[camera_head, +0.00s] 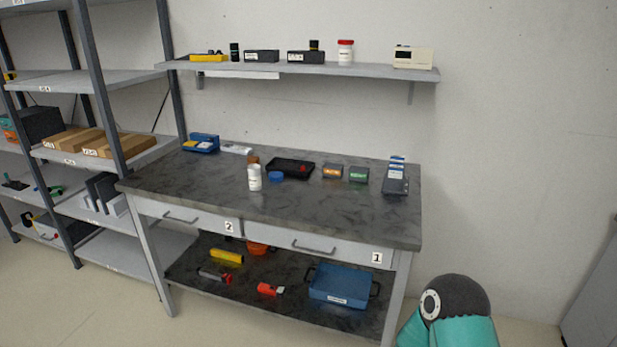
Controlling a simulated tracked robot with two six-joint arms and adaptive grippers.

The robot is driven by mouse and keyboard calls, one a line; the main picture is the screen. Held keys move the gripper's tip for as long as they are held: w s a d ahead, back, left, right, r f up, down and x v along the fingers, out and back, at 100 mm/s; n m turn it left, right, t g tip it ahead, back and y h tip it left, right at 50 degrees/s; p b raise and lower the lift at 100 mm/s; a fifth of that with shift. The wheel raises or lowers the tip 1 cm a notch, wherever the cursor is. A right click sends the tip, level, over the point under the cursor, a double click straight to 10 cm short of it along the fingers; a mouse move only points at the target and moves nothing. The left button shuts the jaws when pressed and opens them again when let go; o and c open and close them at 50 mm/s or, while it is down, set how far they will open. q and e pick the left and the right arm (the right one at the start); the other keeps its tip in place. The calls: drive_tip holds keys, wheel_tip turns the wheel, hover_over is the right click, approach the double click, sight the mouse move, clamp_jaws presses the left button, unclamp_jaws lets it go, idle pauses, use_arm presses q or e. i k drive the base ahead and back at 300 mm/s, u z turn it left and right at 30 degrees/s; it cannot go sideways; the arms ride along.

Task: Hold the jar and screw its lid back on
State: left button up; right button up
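A white jar (254,178) with a label stands upright on the dark marble-like top of the workbench, left of the middle. No lid shows on it; its top edge is too small to make out clearly. A round blue lid (276,176) lies on the bench just right of the jar, apart from it. Neither of my grippers is in view. Only a teal and black part, probably of my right arm, shows at the bottom right.
A brown object (253,159) stands just behind the jar. A black tray (290,167), two small boxes and a blue-grey device (396,178) are to the right. The bench front (330,215) is clear. A wall shelf (290,69) hangs above; a storage rack stands left.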

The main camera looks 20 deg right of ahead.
sight(255, 172)
drive_tip(key=z, duration=0.1)
drive_tip(key=i, duration=1)
drive_tip(key=u, duration=0.05)
